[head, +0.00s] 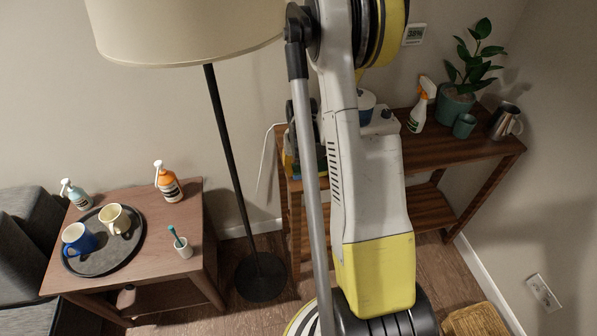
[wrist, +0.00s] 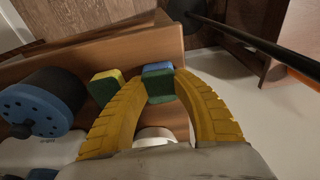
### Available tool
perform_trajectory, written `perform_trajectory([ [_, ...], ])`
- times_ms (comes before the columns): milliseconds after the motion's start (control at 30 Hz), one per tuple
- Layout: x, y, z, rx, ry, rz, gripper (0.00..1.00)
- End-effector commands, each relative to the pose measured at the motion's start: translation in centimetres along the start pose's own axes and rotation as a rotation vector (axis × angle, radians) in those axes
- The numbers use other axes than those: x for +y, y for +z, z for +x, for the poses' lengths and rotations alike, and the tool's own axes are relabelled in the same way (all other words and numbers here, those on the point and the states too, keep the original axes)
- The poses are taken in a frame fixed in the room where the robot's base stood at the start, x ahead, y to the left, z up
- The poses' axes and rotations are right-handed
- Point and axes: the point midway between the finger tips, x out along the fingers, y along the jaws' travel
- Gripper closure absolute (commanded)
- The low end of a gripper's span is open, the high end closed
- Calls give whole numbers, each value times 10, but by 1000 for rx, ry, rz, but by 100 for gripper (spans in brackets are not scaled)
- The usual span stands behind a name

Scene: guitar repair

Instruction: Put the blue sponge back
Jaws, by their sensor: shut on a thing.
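The blue sponge (wrist: 158,70) has a green side and sits between the yellow fingertips of my gripper (wrist: 157,82) in the wrist view. The gripper is shut on it. The sponge is by the edge of a brown wooden shelf (wrist: 150,48); I cannot tell whether it touches the wood. A yellow and green sponge (wrist: 106,86) is just left of the left finger. In the head view my arm hides most of the gripper and the held sponge.
A blue and dark round device (wrist: 40,102) on a white base is left of the fingers. In the head view the wooden console (head: 440,148) holds a spray bottle (head: 420,105), a potted plant (head: 458,102) and a metal jug (head: 504,120). A floor lamp (head: 232,165) stands left of my arm.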

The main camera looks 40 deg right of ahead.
Motion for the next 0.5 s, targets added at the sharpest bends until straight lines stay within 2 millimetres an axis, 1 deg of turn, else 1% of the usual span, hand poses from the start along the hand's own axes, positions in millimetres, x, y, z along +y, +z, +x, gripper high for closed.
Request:
perform_trajectory([
  [133,0,0,-2,0,0,0,100],
  [267,0,1,3,0,0,0,100],
  [300,0,0,1,0,0,0,59],
  [333,0,0,1,0,0,0,50],
  [500,0,0,1,0,0,0,50],
])
